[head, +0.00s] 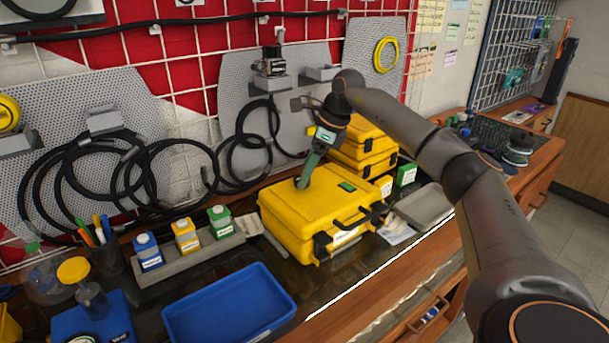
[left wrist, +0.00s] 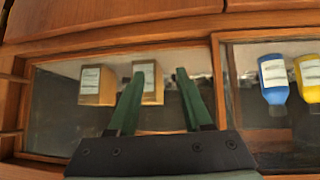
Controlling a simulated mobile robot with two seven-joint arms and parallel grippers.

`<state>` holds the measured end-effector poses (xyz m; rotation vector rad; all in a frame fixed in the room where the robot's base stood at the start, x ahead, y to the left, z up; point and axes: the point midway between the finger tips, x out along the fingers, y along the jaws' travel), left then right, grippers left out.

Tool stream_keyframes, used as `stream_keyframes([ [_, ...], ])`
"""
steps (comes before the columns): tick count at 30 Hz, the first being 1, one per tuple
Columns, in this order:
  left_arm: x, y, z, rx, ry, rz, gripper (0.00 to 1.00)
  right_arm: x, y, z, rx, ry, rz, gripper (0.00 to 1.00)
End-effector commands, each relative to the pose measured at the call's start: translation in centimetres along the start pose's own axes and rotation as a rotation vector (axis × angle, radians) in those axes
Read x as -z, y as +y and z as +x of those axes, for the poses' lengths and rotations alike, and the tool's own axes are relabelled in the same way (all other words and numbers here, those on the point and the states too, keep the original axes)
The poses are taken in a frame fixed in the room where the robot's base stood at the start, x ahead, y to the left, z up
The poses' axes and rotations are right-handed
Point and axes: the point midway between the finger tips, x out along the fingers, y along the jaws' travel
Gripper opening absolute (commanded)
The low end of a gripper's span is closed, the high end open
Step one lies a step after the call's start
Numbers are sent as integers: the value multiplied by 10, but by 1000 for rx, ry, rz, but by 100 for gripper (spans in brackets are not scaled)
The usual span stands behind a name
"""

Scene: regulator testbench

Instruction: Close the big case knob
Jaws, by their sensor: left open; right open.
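The big yellow case (head: 290,218) lies flat on the bench in the head view, its lid down, with black latches and a handle on its front side. My right gripper (head: 303,182) points down at the lid's top, its green fingertips at or just above the surface. It is open, but the gap between its fingers is hard to see from here. I cannot make out the knob; the fingers may hide it. A small green patch (head: 347,187) shows on the lid to the right. My left gripper (left wrist: 160,76) is open and empty in the left wrist view, away from the case.
Smaller yellow cases (head: 362,150) are stacked behind the big case. A blue tray (head: 230,308) and a grey rack (head: 190,259) with small bottles stand to its left. A grey tray (head: 425,207) lies to the right. The left wrist view shows wooden shelves with boxes and bottles (left wrist: 273,78).

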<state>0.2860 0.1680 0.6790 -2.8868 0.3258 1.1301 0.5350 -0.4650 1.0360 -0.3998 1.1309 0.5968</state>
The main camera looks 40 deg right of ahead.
Motion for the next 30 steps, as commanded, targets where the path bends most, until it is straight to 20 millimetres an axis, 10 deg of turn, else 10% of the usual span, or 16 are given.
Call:
stream_keyframes([
  [14,-1,0,0,-1,-2,0,50,0,0,14,-1,-1,0,76],
  [30,0,1,0,-2,-1,0,50,0,0,14,-1,-1,0,15],
])
